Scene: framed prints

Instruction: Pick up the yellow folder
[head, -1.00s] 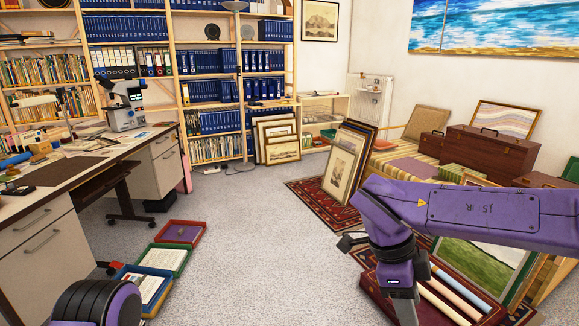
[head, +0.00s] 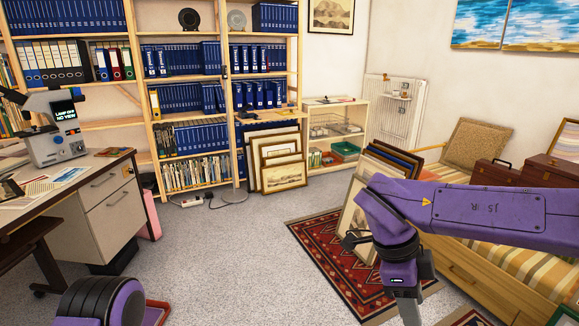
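The yellow folder (head: 154,103) stands upright on a bookshelf in the head view. It is at the left end of a row of blue volumes, on the left of the middle bay, with its narrow spine facing out. My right arm comes in from the right, and its wrist hangs at the lower right.
A desk (head: 80,185) with a microscope (head: 55,130) stands at the left, near the shelf. Framed prints (head: 278,165) lean against the shelf's right part. More frames stand on a red rug (head: 330,265). Grey carpet (head: 225,245) is clear in the middle.

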